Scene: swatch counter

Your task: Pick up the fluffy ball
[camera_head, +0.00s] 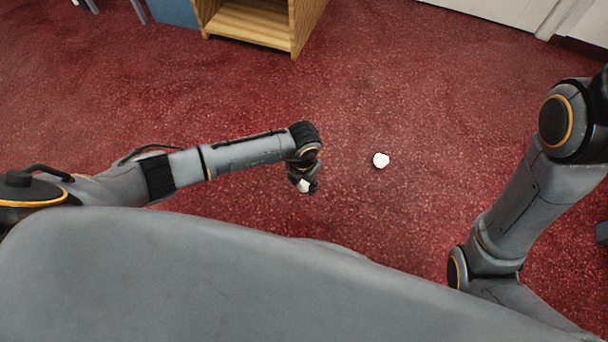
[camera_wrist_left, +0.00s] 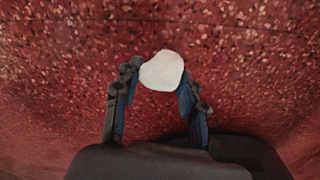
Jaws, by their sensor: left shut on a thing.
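My left gripper (camera_head: 306,188) is low over the red floor, near the middle of the head view. It is shut on a small white rounded thing (camera_head: 304,186). In the left wrist view this white thing (camera_wrist_left: 162,70) sits between the fingertips of my left gripper (camera_wrist_left: 158,84) and looks smooth and slightly heart-shaped. A second small white roundish thing (camera_head: 381,160) lies on the floor to the right of the gripper, apart from it. I cannot tell from the surface which of the two is the fluffy ball. My right gripper is out of view.
The speckled red floor (camera_head: 400,80) is open around the gripper. A wooden shelf unit (camera_head: 250,22) stands at the top, with a blue panel (camera_head: 172,12) beside it. A pale wall or door (camera_head: 500,10) is at the top right.

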